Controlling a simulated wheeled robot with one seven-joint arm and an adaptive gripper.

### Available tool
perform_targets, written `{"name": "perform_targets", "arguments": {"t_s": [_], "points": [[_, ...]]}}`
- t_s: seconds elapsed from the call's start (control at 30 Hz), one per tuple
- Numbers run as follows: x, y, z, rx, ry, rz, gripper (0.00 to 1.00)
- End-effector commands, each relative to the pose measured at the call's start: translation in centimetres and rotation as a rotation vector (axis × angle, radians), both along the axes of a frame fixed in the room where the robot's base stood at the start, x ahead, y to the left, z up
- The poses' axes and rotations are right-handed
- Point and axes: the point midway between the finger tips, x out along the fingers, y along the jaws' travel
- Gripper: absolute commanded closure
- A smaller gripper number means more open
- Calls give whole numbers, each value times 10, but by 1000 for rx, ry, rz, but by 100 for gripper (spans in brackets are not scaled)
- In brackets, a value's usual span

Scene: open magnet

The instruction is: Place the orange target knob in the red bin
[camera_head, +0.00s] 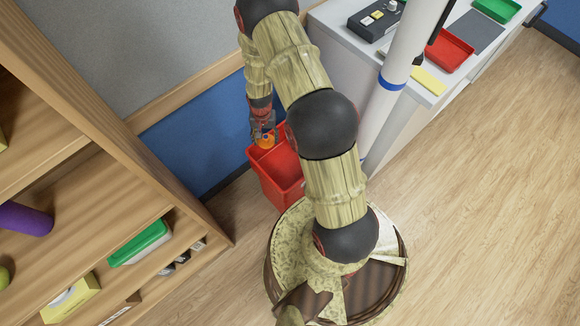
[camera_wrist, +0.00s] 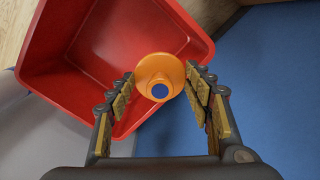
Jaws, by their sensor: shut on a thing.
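The orange knob (camera_wrist: 155,68) is held between the two fingertips of my gripper (camera_wrist: 160,88) in the wrist view. It is round and orange, with a dark blue centre facing the camera. The red bin (camera_wrist: 62,74) lies behind it, and the knob overlaps the bin's rim and corner in this view. In the head view the red bin (camera_head: 284,192) stands on the floor, with my gripper (camera_head: 264,138) and the orange knob (camera_head: 266,142) at its far left end, over or near the rim. I cannot tell how high the knob is above the rim.
A wooden shelf (camera_head: 95,215) with several items stands at the left. A white counter (camera_head: 400,88) at the upper right holds a red tray (camera_head: 448,50) and other items. A blue wall panel (camera_head: 195,140) is behind the bin. The floor at right is clear.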

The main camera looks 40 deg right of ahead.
Motion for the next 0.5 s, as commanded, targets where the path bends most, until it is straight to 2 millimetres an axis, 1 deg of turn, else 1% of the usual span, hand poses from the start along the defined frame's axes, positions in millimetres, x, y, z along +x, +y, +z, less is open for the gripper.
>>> {"name": "perform_targets", "arguments": {"t_s": [0.03,0.17,0.27,0.5], "points": [[-5,-4,-13,1,2,-26,79],[-11,-9,-28,1,1,-65,79],[-13,-9,-44,1,1,-73,79],[-13,-9,-101,1,2,-71,79]]}}
